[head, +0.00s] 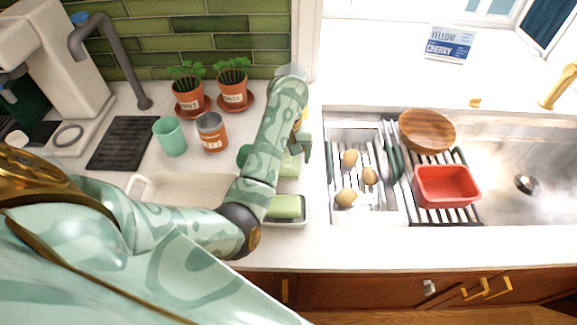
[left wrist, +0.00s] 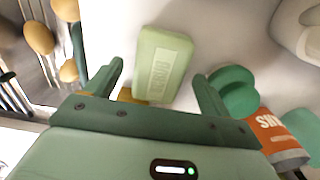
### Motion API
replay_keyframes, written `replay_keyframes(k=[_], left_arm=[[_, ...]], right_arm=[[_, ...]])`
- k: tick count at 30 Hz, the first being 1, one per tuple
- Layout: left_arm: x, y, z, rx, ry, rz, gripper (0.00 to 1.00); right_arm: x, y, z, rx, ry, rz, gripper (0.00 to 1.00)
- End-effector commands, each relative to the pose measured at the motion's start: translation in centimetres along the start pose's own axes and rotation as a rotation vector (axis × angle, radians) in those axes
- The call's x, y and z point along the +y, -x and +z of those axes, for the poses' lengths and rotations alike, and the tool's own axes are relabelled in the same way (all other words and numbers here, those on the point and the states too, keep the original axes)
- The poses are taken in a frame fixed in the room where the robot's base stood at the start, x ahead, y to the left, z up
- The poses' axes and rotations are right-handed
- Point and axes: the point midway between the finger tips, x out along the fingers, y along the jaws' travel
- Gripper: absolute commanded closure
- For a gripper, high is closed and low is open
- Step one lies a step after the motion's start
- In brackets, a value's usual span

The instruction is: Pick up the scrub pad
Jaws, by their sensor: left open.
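A light green rectangular block, which I take for the scrub pad (left wrist: 162,64), lies on the white counter beyond my left gripper's fingertips in the left wrist view. Its raised lettering is too blurred to read. In the head view a light green block (head: 290,167) shows below my left gripper, partly hidden by my arm. My left gripper (left wrist: 157,82) is open and empty, its dark green fingers apart to either side of the pad's near end. A small yellow thing (left wrist: 130,96) shows beside the left finger, mostly hidden. My right gripper is not in view.
A green bar (head: 285,206) sits in a white dish. Dark green round pieces (left wrist: 232,88) and an orange can (head: 212,132) stand beside the gripper. A mint cup (head: 170,137) is further left. The sink with potatoes (head: 369,176) and a red tub (head: 446,186) is right.

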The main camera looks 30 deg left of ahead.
Motion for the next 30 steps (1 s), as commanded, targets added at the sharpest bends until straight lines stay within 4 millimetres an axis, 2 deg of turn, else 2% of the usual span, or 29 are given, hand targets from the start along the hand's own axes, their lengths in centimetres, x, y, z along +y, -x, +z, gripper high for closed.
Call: replay_keyframes(k=[1,3,10,11,15,16,18,26,30], left_arm=[[0.0,-1.3,0.0,-0.001,0.000,-0.002,0.18],[0.0,-1.7,0.0,-0.001,0.001,0.000,0.18],[0.1,-1.5,0.0,0.001,0.000,0.002,0.18],[0.1,-1.5,0.0,0.001,0.000,0.002,0.21],[0.1,-1.5,0.0,0.001,0.000,0.002,0.60],[0.1,-1.5,0.0,0.001,0.000,0.002,0.66],[0.1,-1.5,0.0,0.001,0.000,0.002,0.70],[0.1,-1.4,0.0,0.000,0.000,0.002,0.70],[0.0,-0.7,0.0,0.001,0.000,0.002,0.70]], right_arm=[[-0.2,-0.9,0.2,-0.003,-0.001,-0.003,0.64],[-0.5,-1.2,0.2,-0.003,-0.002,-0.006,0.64],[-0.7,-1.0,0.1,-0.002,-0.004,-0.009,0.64],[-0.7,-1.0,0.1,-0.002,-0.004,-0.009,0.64],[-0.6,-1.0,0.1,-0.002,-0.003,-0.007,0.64],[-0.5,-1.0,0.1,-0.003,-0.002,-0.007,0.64],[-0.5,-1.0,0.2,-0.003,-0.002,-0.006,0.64],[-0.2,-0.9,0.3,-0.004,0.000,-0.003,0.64],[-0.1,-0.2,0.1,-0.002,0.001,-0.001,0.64]])
